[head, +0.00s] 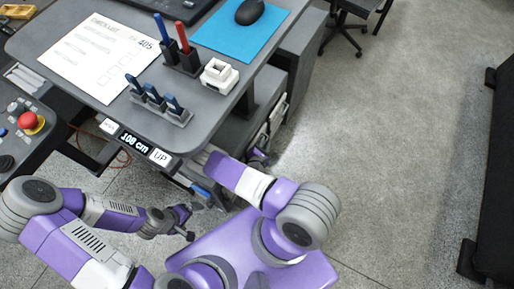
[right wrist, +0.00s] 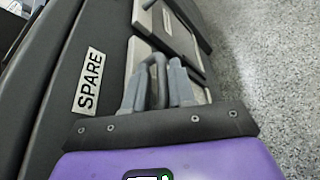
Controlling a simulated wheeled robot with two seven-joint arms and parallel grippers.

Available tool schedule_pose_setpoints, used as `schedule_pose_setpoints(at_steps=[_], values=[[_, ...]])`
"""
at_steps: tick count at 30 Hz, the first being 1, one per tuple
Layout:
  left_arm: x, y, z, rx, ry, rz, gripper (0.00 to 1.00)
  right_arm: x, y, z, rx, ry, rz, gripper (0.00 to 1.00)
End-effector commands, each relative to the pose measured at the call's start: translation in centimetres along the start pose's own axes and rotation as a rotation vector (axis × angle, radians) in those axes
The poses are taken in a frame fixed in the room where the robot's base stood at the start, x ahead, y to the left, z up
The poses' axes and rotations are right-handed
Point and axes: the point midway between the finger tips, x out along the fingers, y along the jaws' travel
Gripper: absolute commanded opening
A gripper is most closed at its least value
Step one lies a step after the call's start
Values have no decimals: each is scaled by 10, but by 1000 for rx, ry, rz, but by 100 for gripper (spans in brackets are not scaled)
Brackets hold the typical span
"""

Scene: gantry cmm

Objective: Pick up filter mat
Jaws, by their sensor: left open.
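I cannot pick out the filter mat with certainty. In the right wrist view, pale flat panels (right wrist: 168,30) with dark edges sit in the side of a dark unit, beside a white SPARE label (right wrist: 89,80). My right gripper's grey fingers (right wrist: 164,75) are in front of these panels, close together; whether they hold anything is unclear. In the head view my right gripper (head: 258,157) is low beside the desk, partly hidden by the arm. My left gripper (head: 185,222) is open, below the desk's front edge, apart from the panels.
The grey desk (head: 205,104) carries a checklist sheet (head: 95,55), a blue mouse pad (head: 238,38), a pen holder (head: 182,58), a white block (head: 219,76) and a rack of blue-topped pieces (head: 158,103). A control box with a red button (head: 31,122) stands left.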

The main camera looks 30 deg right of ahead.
Motion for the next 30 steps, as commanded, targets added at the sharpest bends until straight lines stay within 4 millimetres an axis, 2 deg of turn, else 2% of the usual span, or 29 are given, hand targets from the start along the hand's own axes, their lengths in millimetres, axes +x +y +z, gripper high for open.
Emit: schedule_pose_setpoints(at_steps=[1, 4, 20, 25, 30], values=[[0, 0, 0, 0, 0, 0, 100, 0, 0, 0, 0, 0, 0, 16], [0, 0, 0, 0, 0, 0, 100, 0, 0, 0, 0, 0, 0, 0], [-1, 0, 0, 0, 0, 0, 100, -1, 1, 2, -1, -1, -1, 0], [-7, 3, 0, 0, 0, 0, 100, -6, 9, 14, -1, -2, -1, 0], [-19, 7, 1, 0, 0, 0, 100, -15, 24, 36, 0, -3, 0, 0]])
